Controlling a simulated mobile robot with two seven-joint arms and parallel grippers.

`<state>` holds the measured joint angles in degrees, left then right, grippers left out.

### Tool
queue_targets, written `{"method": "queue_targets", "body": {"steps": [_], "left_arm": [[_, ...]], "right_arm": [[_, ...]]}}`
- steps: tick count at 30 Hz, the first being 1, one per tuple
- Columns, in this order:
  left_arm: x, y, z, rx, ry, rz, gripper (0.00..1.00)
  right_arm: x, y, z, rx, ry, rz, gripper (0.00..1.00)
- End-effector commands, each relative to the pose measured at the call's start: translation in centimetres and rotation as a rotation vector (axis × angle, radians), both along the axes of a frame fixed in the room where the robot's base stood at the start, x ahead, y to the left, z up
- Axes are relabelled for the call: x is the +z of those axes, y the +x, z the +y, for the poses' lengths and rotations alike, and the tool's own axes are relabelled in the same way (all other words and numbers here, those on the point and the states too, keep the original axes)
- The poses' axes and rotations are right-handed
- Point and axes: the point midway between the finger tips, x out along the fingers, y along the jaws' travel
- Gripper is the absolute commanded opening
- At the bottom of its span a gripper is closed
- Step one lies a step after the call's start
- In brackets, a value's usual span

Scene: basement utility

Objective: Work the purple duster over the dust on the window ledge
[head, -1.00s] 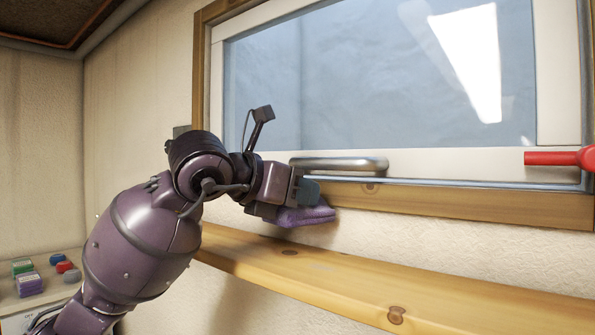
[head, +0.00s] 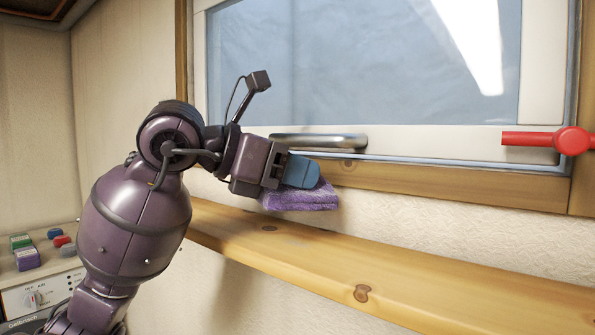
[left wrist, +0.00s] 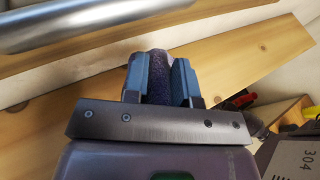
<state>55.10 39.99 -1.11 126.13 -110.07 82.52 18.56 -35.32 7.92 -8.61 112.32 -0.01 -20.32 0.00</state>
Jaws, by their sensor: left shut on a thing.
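My left gripper (head: 302,172) is shut on the purple duster (head: 300,198), holding it in front of the wall under the window. The window ledge (head: 430,275) is a long pale wooden shelf running below the duster. The duster appears above the ledge; I cannot tell whether it touches. A faint greyish patch, perhaps dust (head: 296,243), shows on the ledge just below the duster. In the left wrist view the gripper's blue-grey fingers (left wrist: 160,80) have the duster (left wrist: 157,62) between them, over the wood. My right gripper is not in view.
The window (head: 370,70) has a metal bar handle (head: 320,141) close above the gripper. A red handle (head: 570,140) sticks out at the right. A box with a dial (head: 40,298) and small coloured items stands lower left. The ledge's right part is clear.

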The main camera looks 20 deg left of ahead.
Motion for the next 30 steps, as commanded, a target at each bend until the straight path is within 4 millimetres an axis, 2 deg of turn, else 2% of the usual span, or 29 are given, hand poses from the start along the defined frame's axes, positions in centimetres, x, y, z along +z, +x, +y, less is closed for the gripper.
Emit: {"method": "queue_targets", "body": {"steps": [5, 21, 30], "left_arm": [[-0.1, 0.0, 0.0, 0.001, 0.001, -0.003, 0.00], [-4.4, 0.0, 0.0, 0.000, 0.000, 0.000, 0.00], [-4.5, 0.0, 0.0, 0.001, -0.001, -0.001, 0.00]], "right_arm": [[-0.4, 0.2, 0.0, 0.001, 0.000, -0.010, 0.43], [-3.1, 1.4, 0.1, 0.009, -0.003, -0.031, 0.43], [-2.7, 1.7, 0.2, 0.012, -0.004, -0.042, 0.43]]}}
